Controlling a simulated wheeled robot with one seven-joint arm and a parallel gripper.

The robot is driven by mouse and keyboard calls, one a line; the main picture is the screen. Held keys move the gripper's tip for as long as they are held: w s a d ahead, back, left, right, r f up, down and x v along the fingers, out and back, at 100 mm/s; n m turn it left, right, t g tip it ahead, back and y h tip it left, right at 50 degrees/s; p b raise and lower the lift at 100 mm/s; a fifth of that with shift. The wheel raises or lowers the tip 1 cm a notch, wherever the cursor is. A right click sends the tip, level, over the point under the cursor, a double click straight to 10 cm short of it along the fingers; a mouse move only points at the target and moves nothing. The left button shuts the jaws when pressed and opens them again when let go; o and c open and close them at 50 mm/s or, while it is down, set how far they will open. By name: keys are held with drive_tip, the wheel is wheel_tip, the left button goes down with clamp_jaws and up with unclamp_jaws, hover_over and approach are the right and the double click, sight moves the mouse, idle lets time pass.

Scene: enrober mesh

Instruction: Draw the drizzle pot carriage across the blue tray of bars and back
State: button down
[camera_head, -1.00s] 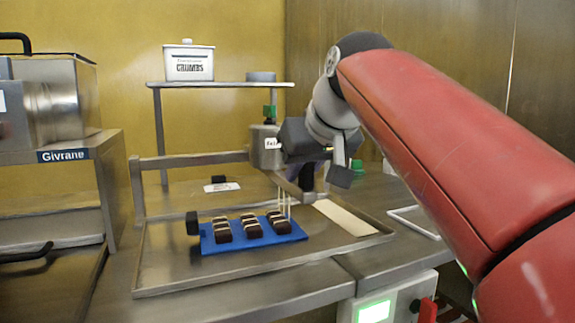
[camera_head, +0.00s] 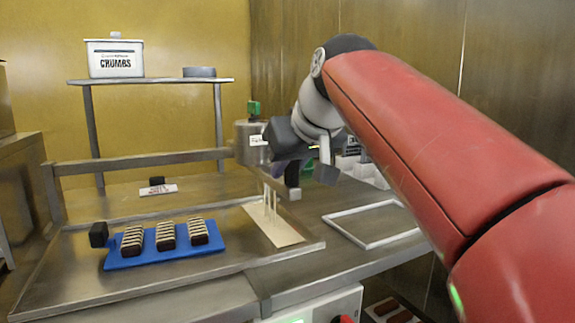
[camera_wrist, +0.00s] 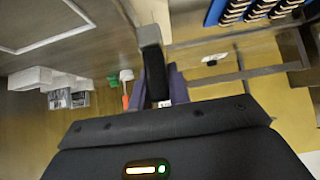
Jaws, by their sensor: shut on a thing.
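The drizzle pot (camera_head: 252,143) is a grey metal pot with a label, on its carriage at the right part of the rail. Thin pale streams (camera_head: 268,202) fall from it onto a cream strip (camera_head: 283,232) right of the tray. The blue tray (camera_head: 122,262) holds three dark bars (camera_head: 165,236) with many pale stripes across them. My gripper (camera_head: 293,185) is beside the pot, partly hidden by my wrist. In the wrist view its purple fingers are shut on the carriage's black handle (camera_wrist: 155,74), joined to a grey bar (camera_wrist: 150,34).
The rail (camera_head: 140,160) runs behind the tray. A metal pan (camera_head: 60,275) lies under the tray. A black block (camera_head: 98,234) sits at the tray's left corner. A white frame (camera_head: 375,240) lies at right. A crumbs box (camera_head: 114,60) stands on the back shelf (camera_head: 150,81).

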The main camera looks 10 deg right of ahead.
drive_tip(key=shift+d, duration=0.25)
drive_tip(key=c, duration=1.3)
unclamp_jaws()
drive_tip(key=shift+w+d, duration=0.1)
drive_tip(key=p+v, duration=0.1)
drive_tip(key=v, duration=0.7)
drive_tip(key=shift+f, duration=0.1)
